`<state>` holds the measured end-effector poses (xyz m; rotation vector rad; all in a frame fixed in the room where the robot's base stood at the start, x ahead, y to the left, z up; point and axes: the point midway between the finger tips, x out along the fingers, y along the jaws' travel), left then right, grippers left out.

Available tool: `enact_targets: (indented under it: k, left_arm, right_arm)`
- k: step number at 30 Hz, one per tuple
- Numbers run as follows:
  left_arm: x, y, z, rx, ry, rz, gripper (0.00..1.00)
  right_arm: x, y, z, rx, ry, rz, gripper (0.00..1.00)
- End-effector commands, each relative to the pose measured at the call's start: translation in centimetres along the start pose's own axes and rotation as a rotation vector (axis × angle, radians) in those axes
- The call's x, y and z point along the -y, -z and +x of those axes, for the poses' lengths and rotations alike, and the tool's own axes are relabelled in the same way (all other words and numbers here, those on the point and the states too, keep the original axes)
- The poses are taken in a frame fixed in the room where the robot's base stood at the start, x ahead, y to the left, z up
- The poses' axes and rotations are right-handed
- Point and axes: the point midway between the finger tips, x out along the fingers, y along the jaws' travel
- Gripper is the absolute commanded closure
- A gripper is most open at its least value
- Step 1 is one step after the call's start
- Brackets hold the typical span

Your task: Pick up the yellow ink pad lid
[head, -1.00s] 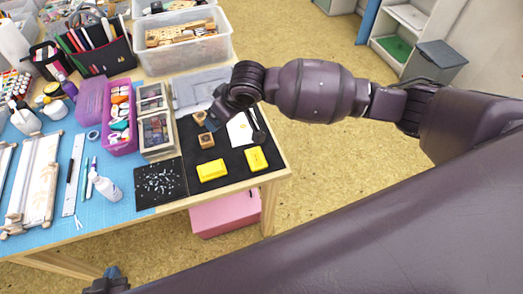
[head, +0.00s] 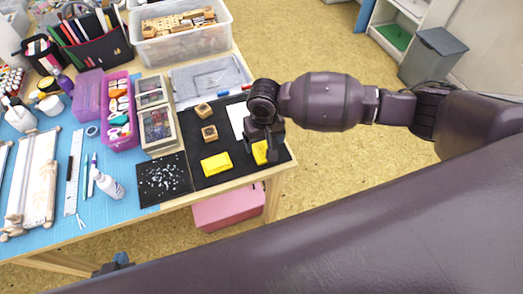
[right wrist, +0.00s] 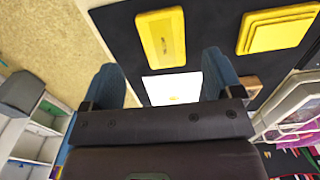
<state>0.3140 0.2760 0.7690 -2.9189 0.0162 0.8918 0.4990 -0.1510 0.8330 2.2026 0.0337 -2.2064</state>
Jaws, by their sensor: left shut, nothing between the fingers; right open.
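Two yellow pieces lie on the black mat. The right one (head: 260,152), a flat rectangle with small dark print in the right wrist view (right wrist: 162,37), looks like the lid. The left one (head: 216,164) shows a stepped, layered top in the right wrist view (right wrist: 277,28). My right gripper (head: 263,150) is open and empty above the right piece, partly hiding it in the head view. In the right wrist view its blue fingertips (right wrist: 163,72) are apart, with the printed piece ahead of them. My left gripper (head: 115,263) is shut and empty at the bottom, off the table.
A glitter-specked black sheet (head: 163,178) lies to the left. The table's front edge (head: 235,185) is close.

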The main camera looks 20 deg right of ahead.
Motion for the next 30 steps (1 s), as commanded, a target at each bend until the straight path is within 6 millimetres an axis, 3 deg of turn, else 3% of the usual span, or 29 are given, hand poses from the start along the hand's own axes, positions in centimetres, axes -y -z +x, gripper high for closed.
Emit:
enact_targets:
  k: [5, 14, 22, 30]
  left_arm:
    - [0.0, 0.1, 0.2, -0.004, -0.001, 0.002, 1.0]
    - [-0.1, -0.7, 0.9, -0.001, -0.003, 0.004, 1.0]
    - [-0.1, -0.7, 0.9, -0.001, -0.003, 0.005, 1.0]
    - [-0.1, -0.8, 0.9, 0.001, -0.003, 0.004, 1.0]
  right_arm:
    - [0.1, 0.0, 1.0, 0.0, 0.001, -0.001, 0.15]
    - [0.3, 0.0, 5.0, 0.002, 0.001, -0.001, 0.15]
    - [0.3, 0.1, 5.3, -0.002, 0.002, -0.002, 0.15]
    - [0.3, 0.1, 5.3, -0.001, 0.002, -0.002, 0.55]
